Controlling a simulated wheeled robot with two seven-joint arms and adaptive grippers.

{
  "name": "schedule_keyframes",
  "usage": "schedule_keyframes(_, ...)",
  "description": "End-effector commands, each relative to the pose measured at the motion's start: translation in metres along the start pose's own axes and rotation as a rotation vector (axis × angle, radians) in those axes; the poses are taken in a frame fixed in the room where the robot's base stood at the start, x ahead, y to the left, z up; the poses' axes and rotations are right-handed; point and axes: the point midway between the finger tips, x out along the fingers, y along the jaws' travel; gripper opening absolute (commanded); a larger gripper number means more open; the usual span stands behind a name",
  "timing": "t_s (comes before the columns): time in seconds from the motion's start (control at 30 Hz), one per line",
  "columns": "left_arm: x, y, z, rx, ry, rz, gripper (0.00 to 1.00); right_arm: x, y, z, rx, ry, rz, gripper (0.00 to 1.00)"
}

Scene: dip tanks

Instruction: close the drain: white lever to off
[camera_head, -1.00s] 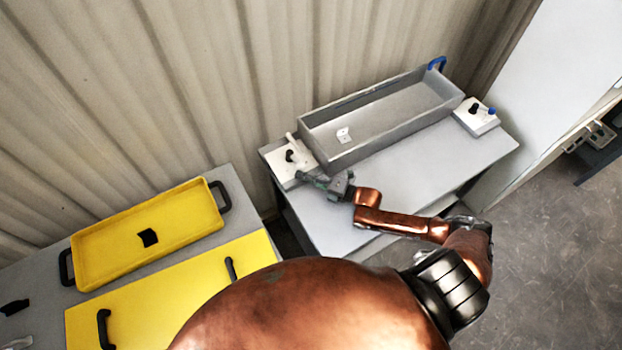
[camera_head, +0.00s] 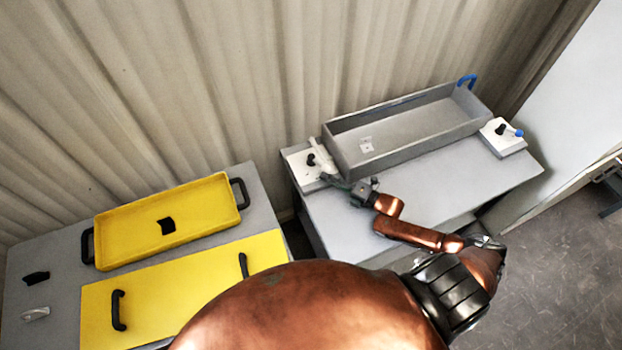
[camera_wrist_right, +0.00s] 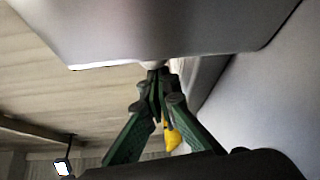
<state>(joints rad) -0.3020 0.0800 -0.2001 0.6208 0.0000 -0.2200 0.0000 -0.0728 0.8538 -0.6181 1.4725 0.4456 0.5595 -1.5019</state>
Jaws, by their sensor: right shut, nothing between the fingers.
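The white lever (camera_head: 327,158) stands on a black pivot on a white plate (camera_head: 300,179) at the left end of the grey tank (camera_head: 377,167). My left gripper is out of view.
A second plate (camera_head: 498,147) with a blue-tipped lever (camera_head: 516,132) is at the tank's right end. The grey bench (camera_head: 455,192) is clear in front of the tank. A yellow tray (camera_head: 110,255) and a yellow lid (camera_head: 185,300) lie on the left bench.

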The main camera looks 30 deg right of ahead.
Motion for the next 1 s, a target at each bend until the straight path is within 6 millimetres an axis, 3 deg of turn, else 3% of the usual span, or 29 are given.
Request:
schedule_keyframes(0.1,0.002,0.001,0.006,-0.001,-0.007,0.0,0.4,-0.012,-0.004,0.012,0.0,-0.015,-0.002,0.0)
schedule_keyframes(0.33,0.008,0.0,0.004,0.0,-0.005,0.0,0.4,-0.018,-0.007,0.024,0.001,-0.018,-0.003,0.0)
schedule_keyframes(1.0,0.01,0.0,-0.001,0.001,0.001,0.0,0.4,-0.018,-0.006,0.032,0.0,-0.018,-0.001,0.0)
